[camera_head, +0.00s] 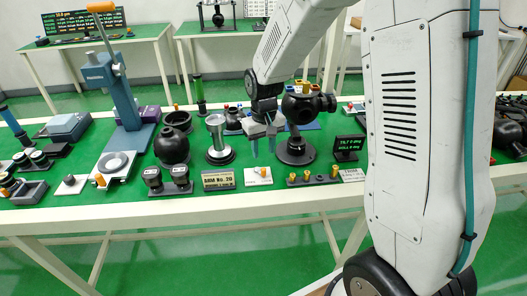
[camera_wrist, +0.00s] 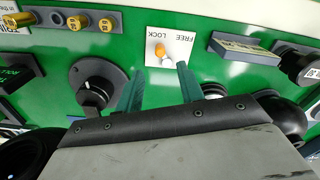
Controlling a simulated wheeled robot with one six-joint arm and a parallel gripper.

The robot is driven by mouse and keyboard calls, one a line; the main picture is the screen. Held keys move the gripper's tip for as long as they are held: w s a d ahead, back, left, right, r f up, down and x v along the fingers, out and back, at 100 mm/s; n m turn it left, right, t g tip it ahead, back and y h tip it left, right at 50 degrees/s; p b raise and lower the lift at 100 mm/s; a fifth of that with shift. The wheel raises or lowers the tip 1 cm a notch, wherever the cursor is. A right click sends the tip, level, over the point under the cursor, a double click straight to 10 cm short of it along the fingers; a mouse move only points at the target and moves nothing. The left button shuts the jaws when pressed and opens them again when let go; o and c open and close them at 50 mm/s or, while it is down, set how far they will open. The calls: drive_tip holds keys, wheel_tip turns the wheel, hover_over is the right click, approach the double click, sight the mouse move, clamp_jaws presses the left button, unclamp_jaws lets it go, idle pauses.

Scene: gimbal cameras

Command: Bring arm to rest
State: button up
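My gripper (camera_head: 264,148) hangs from my bent arm over the green-topped table (camera_head: 225,206), pointing down. It is beside a black ball-shaped gimbal device (camera_head: 296,150) on a round base. In the wrist view, the two teal fingers of my gripper (camera_wrist: 161,86) are apart with nothing held between them. Past the fingertips lies a white FREE/LOCK plate (camera_wrist: 179,46) with an orange peg; the plate also shows in the head view (camera_head: 258,181). I cannot tell how high the fingertips are above the table. The gripper's body hides part of the table in the wrist view.
A blue press-like stand (camera_head: 122,95) rises at the left. A black round housing (camera_head: 171,147), a metal cup on a stand (camera_head: 217,135), a nameplate (camera_head: 218,180) and a small display (camera_head: 348,147) crowd the table. A black knob (camera_wrist: 96,91) is near the fingers.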

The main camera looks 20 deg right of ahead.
idle(0.3)
drive_tip(key=shift+s+f, duration=0.1)
drive_tip(key=shift+s, duration=0.3)
drive_tip(key=s+r, duration=0.9)
drive_tip(key=s, duration=0.5)
drive_tip(key=s+r+t, duration=0.1)
drive_tip(key=s+r, duration=0.9)
drive_tip(key=s, duration=0.4)
drive_tip(key=shift+a, duration=0.2)
drive_tip(key=shift+s, duration=0.1)
